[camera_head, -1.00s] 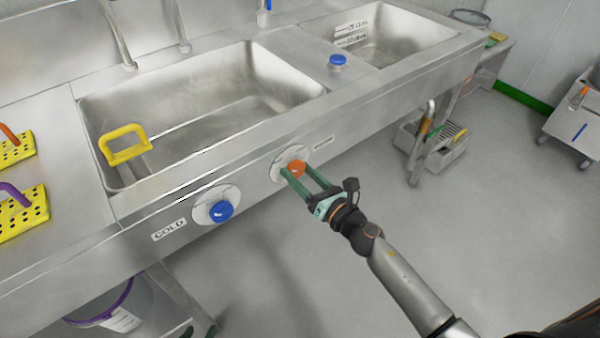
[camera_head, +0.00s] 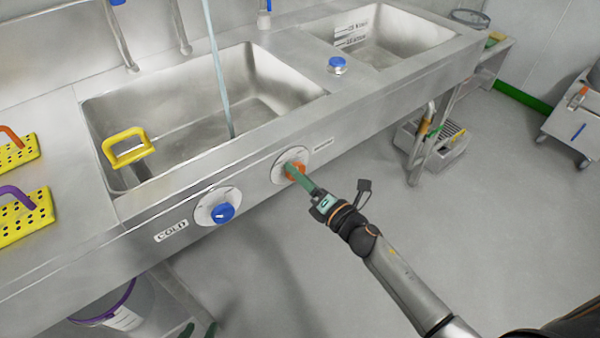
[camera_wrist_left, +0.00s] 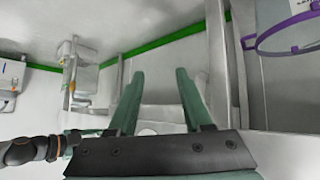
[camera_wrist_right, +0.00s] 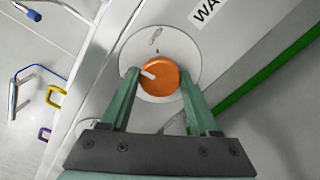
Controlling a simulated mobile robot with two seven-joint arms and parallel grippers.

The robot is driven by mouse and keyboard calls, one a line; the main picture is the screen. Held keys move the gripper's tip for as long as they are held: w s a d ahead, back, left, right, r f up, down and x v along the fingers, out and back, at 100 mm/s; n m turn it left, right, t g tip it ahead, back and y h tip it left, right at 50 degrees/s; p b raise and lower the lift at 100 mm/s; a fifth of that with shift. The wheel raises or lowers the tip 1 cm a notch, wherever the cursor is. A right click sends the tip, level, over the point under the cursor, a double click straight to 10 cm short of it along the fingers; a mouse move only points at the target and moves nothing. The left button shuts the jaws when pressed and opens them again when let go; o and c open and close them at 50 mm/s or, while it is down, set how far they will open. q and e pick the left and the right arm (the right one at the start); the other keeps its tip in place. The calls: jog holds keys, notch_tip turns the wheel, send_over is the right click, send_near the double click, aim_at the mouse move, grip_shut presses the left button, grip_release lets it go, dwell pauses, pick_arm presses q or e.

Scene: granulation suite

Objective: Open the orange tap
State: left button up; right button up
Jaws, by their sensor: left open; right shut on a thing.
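The orange tap (camera_wrist_right: 155,82) is a round knob with a white pointer mark, on a pale round plate on the sink's front panel. In the head view the tap (camera_head: 296,172) is partly hidden by the fingers. My right gripper (camera_wrist_right: 160,78) is shut on the tap, one green finger on each side; in the head view my right gripper (camera_head: 300,174) looks turned edge-on. A stream of water (camera_head: 219,80) falls into the large sink (camera_head: 180,92).
A blue knob (camera_head: 221,212) beside the COLD label (camera_head: 171,232) is left of the orange tap. A yellow handle (camera_head: 127,147) stands in the large sink. The floor in front is mostly clear.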

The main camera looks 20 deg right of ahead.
pick_arm(q)
jog(key=shift+s+a+r+y+p, duration=0.15)
jog(key=shift+s+a+r+p, duration=0.3)
jog(key=shift+p, duration=0.35)
jog(key=shift+s+a+r+y+p, duration=0.1)
jog(key=shift+a+r+y+p, duration=0.1)
jog(key=shift+a+p, duration=0.5)
pick_arm(e)
jog(key=shift+m, duration=5)
pick_arm(q)
jog(key=shift+d, duration=0.15)
pick_arm(e)
jog(key=o, duration=1.4)
pick_arm(q)
jog(key=shift+r, duration=0.1)
jog(key=shift+r+n, duration=0.1)
jog(key=shift+n, duration=0.2)
pick_arm(e)
jog(key=v, duration=1.2)
jog(key=shift+s+d, duration=0.1)
jog(key=shift+s, duration=0.15)
pick_arm(q)
jog(key=shift+p, duration=0.35)
pick_arm(e)
jog(key=shift+r+m, duration=0.1)
jog(key=shift+m, duration=0.2)
